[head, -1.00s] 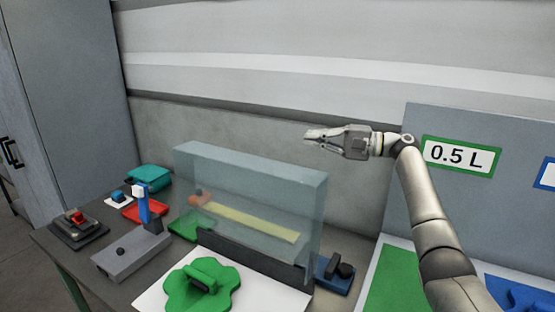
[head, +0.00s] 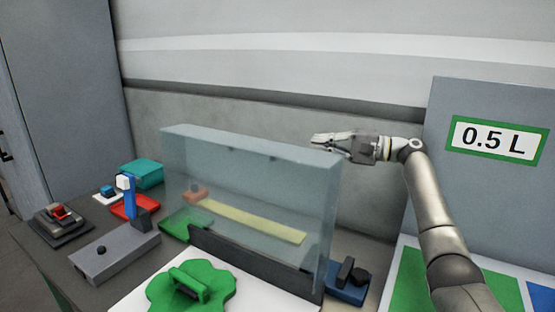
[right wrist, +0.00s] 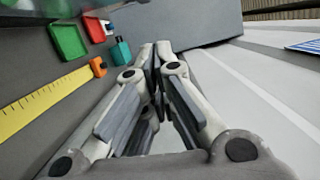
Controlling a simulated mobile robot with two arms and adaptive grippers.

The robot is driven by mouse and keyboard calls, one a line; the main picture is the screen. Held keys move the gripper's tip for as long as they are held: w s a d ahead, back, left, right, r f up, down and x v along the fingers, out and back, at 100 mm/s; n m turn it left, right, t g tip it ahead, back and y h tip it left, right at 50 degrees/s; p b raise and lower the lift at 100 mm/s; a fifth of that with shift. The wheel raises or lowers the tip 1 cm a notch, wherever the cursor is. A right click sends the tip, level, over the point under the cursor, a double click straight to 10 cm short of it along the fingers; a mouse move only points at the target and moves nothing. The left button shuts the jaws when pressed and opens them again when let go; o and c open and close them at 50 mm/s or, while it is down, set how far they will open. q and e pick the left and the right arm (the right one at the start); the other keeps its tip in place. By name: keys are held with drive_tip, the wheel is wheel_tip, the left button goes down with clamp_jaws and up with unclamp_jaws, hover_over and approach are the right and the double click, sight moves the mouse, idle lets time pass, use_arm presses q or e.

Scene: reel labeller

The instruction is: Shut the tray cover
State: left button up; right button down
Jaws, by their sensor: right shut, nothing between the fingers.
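The tray cover (head: 250,170) is a clear, bluish box-like panel standing upright over a dark base bar (head: 240,262) on the table. A yellow strip (head: 250,220) shows through it. My right gripper (head: 316,141) is at the cover's upper right corner, pointing left, apparently just behind its top edge; I cannot tell whether they touch. In the right wrist view its fingers (right wrist: 155,55) are together and empty, and the yellow strip (right wrist: 45,103) lies to their left. I cannot make out the cover there. My left gripper is not in view.
A green handled piece (head: 190,290) lies in front. A blue device (head: 347,285) sits right of the cover. A wall rises behind.

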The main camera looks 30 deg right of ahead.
use_arm(q)
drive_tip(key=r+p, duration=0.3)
drive_tip(key=p, duration=0.1)
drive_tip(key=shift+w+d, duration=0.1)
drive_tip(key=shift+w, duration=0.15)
use_arm(e)
drive_tip(key=w+a+f, duration=0.1)
drive_tip(key=w+a, duration=0.4)
drive_tip(key=a, duration=0.5)
drive_tip(key=shift+w+f, duration=0.3)
drive_tip(key=shift+f, duration=0.1)
drive_tip(key=shift+a, duration=0.15)
